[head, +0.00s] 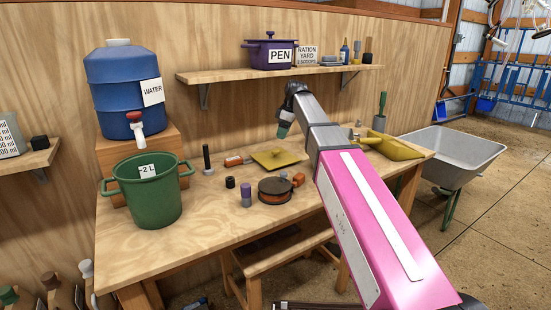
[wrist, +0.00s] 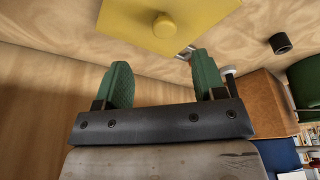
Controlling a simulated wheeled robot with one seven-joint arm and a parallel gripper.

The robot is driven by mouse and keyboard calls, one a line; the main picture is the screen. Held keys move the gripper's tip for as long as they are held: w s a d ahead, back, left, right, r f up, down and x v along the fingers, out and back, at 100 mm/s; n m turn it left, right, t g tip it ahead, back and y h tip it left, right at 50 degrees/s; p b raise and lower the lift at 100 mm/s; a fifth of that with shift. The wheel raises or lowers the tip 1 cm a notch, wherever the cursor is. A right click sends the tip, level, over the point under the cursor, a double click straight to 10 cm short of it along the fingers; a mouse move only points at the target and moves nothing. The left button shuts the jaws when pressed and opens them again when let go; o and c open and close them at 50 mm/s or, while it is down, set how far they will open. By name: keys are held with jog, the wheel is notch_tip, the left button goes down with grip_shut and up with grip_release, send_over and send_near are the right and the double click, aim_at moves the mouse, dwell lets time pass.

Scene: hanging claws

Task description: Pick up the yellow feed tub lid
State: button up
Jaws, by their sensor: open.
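The yellow feed tub lid (head: 278,159) lies on the wooden workbench, a flat square plate with a round knob on top. In the wrist view the lid (wrist: 195,22) is at the top, with its knob facing the camera. My gripper (wrist: 158,80) is open and empty, its two green fingers apart, and the lid lies beyond the fingertips. In the head view my gripper (head: 284,130) is above and just right of the lid, not touching it. Part of the gripper is hidden behind my arm there.
A green bucket (head: 150,195) and blue water jug (head: 124,85) are left. A yellow scoop (head: 395,148) is right. A shelf (head: 225,76) hangs above.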

aim_at(275, 150)
jog(key=x, duration=0.4)
jog(key=shift+f, duration=0.3)
jog(key=x, duration=0.2)
jog(key=a+x, duration=0.1)
jog(key=x, duration=0.1)
jog(key=shift+s, duration=0.2)
jog(key=shift+a+f, duration=0.1)
jog(key=shift+f, duration=0.4)
jog(key=shift+c, duration=0.3)
jog(key=c, duration=0.9)
